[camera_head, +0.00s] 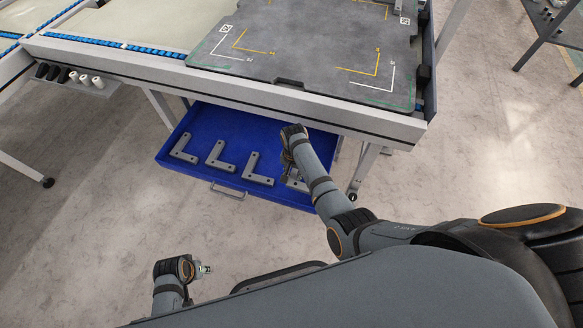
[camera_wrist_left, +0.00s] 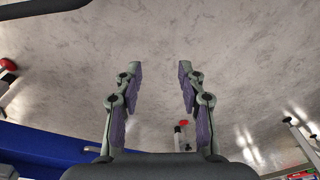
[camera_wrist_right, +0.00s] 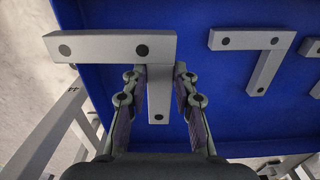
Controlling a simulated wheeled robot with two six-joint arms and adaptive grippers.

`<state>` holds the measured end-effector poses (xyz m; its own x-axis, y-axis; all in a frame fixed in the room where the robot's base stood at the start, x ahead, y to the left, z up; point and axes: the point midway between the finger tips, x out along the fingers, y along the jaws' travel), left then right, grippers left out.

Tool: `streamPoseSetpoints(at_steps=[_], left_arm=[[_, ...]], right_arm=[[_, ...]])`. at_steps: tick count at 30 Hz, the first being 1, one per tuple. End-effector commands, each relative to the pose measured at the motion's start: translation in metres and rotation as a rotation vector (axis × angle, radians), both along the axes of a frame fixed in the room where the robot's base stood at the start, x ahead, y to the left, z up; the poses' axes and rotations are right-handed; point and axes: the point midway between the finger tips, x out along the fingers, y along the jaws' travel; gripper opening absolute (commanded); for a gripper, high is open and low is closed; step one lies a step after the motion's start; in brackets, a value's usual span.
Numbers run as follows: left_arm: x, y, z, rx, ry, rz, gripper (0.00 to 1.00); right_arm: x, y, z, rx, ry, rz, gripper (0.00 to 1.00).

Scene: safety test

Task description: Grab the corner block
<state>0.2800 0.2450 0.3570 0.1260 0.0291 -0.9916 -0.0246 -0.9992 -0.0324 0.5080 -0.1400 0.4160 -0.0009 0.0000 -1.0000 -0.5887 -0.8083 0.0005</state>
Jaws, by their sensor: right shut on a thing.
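Several grey L-shaped corner blocks lie in a blue drawer (camera_head: 226,193); three show clearly in the head view: left (camera_head: 183,150), middle (camera_head: 219,157) and right (camera_head: 256,171). My right gripper (camera_wrist_right: 160,72) is shut on one leg of another corner block (camera_wrist_right: 108,47), the rightmost in the drawer. The fingers sit on both sides of that leg, and the block's other leg crosses beyond the fingertips. In the head view my right arm partly hides this block. My left gripper (camera_wrist_left: 157,75) is open and empty above the floor, away from the drawer.
A dark grey tray (camera_head: 300,50) lies on the workbench above the drawer. The bench edge (camera_head: 230,92) overhangs the drawer's back. A drawer handle (camera_head: 228,191) sticks out in front. A second table (camera_head: 560,20) stands far right.

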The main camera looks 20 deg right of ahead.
Motion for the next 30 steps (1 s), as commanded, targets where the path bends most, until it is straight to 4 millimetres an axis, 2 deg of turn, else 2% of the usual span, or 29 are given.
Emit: streamPoseSetpoints(at_steps=[1, 6, 9, 10, 19, 21, 24, 30], left_arm=[[-0.007, 0.005, -0.011, 0.008, 0.005, 0.002, 0.4], [-0.032, 0.02, -0.06, 0.031, -0.008, 0.005, 0.4], [-0.054, 0.028, -0.083, 0.044, -0.012, 0.003, 0.4], [-0.063, 0.03, -0.084, 0.046, -0.01, 0.002, 0.4], [-0.166, 0.033, -0.087, 0.045, 0.027, 0.002, 0.4], [-0.169, 0.033, -0.071, 0.045, 0.022, 0.001, 0.4], [-0.174, 0.033, -0.056, 0.045, 0.025, 0.001, 0.4], [-0.174, 0.033, -0.041, 0.045, 0.025, 0.002, 0.4]], right_arm=[[-0.002, -0.001, 0.01, 0.0, 0.0, 0.0, 0.0], [-0.01, -0.002, 0.02, -0.001, -0.001, 0.0, 0.0], [-0.015, -0.004, 0.026, 0.0, 0.0, 0.0, 0.0], [-0.018, -0.004, 0.03, 0.0, 0.001, 0.0, 0.0], [-0.059, -0.014, 0.049, 0.0, 0.001, 0.0, 0.0], [-0.07, -0.016, 0.056, 0.0, 0.003, 0.0, 0.0], [-0.084, -0.02, 0.06, -0.001, 0.002, 0.001, 0.0], [-0.099, -0.023, 0.061, -0.001, -0.001, 0.001, 0.0]])
